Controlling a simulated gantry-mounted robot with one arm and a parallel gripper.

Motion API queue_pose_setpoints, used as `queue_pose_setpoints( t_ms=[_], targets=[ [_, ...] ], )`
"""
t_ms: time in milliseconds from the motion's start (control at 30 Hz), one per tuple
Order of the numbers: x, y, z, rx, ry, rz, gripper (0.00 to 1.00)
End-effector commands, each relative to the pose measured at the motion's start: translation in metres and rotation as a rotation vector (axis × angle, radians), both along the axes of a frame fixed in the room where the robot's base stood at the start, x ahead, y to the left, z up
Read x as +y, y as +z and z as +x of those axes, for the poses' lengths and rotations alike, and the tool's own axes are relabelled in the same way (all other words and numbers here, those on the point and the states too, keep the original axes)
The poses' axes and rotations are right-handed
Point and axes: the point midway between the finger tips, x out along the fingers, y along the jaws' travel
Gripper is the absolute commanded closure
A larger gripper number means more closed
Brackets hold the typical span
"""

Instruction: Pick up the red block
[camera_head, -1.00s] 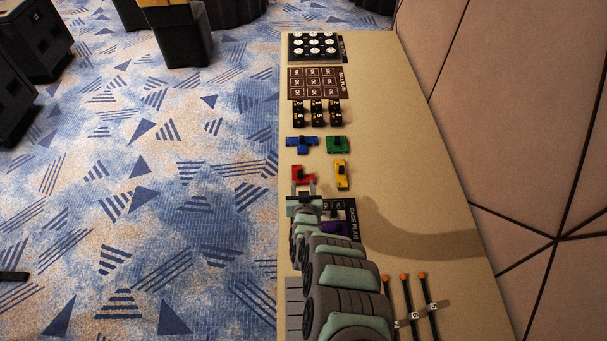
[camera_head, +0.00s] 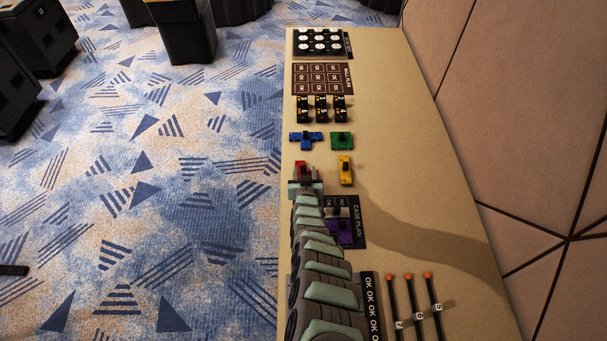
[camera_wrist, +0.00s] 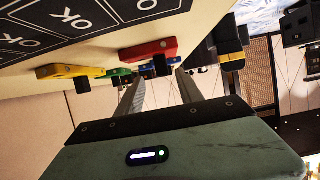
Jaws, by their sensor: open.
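The red block (camera_head: 300,168) lies near the left edge of the table, with a black knob on top. My gripper (camera_head: 310,178) is at its near side and hides part of it in the head view. In the wrist view the red block (camera_wrist: 148,50) appears just beyond the open fingers of my gripper (camera_wrist: 160,76). Its black knob (camera_wrist: 160,68) shows in the gap between the two fingertips. I cannot tell how deep between them it sits. Nothing is held.
A yellow block (camera_head: 345,171) lies to the right, with a blue block (camera_head: 305,138) and a green block (camera_head: 340,140) behind. A purple block (camera_head: 346,232) sits on the dark case-plan card (camera_head: 358,236). Several orange-tipped rods (camera_head: 409,276) lie front right. The right side is clear.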

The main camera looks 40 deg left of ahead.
Motion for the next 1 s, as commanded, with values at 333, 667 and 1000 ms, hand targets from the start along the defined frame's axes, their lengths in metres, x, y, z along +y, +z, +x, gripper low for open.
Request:
queue_pose_setpoints(
  t_ms=[333,667,1000],
  targets=[
    [0.026,-0.021,0.021,-0.003,0.001,-0.001,0.56],
    [0.028,-0.019,0.024,0.001,-0.001,0.000,0.56],
    [0.027,-0.019,0.024,0.001,-0.001,0.000,0.82]
  ],
)
